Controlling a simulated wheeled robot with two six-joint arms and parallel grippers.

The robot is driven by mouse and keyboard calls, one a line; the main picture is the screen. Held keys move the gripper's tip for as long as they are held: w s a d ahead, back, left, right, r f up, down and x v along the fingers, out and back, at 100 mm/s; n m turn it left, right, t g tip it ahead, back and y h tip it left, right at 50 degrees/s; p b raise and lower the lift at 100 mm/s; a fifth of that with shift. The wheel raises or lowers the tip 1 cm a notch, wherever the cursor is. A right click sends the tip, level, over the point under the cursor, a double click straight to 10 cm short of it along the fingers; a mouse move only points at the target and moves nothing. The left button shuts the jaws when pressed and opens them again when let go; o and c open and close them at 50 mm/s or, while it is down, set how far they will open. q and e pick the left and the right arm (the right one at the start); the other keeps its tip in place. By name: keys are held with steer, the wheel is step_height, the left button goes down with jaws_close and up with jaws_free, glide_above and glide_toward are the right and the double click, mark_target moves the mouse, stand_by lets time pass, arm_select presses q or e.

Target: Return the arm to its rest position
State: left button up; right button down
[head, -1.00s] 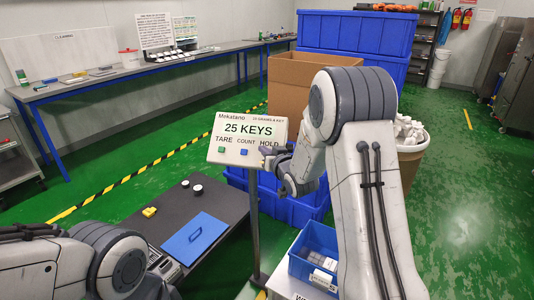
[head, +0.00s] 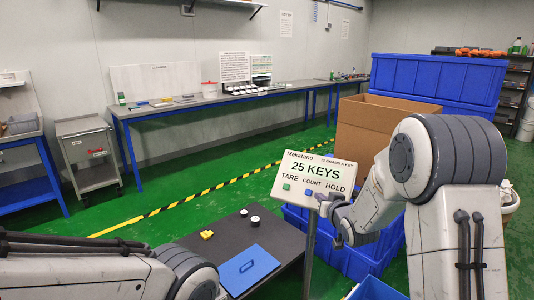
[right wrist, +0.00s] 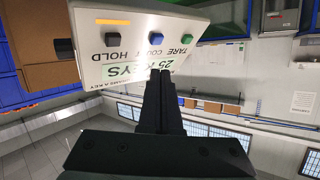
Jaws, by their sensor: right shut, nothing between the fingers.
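My right gripper (head: 326,203) is shut and empty, at the lower right part of the display panel (head: 313,177) in the head view. The panel reads "25 KEYS" and has TARE, COUNT and HOLD labels, with a green button (head: 286,187) and a blue button (head: 308,192). In the right wrist view the closed fingers (right wrist: 160,80) point at the panel (right wrist: 135,45), which appears upside down. A black button (right wrist: 115,38) shows there too. I cannot tell whether the fingertips touch the panel. My left arm is at the lower left; its gripper is out of frame.
A dark table (head: 270,235) below the panel holds a blue flat tray (head: 248,268), a yellow block (head: 206,234) and small white-topped round pieces. A cardboard box (head: 375,125) and blue bins (head: 437,80) stand behind my right arm. Green floor lies open to the left.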

steer(key=s+a+r+n+g+y+p, duration=0.1)
steer(key=s+a+n+g+p, duration=0.45)
steer(key=s+a, duration=1.15)
steer(key=s+r+n+g+h, duration=0.1)
steer(key=s+n+g, duration=0.2)
steer(key=s+g, duration=0.6)
steer(key=s, duration=1.6)
steer(key=shift+s+r, duration=0.2)
steer(key=shift+r, duration=0.1)
steer(key=shift+d, duration=0.1)
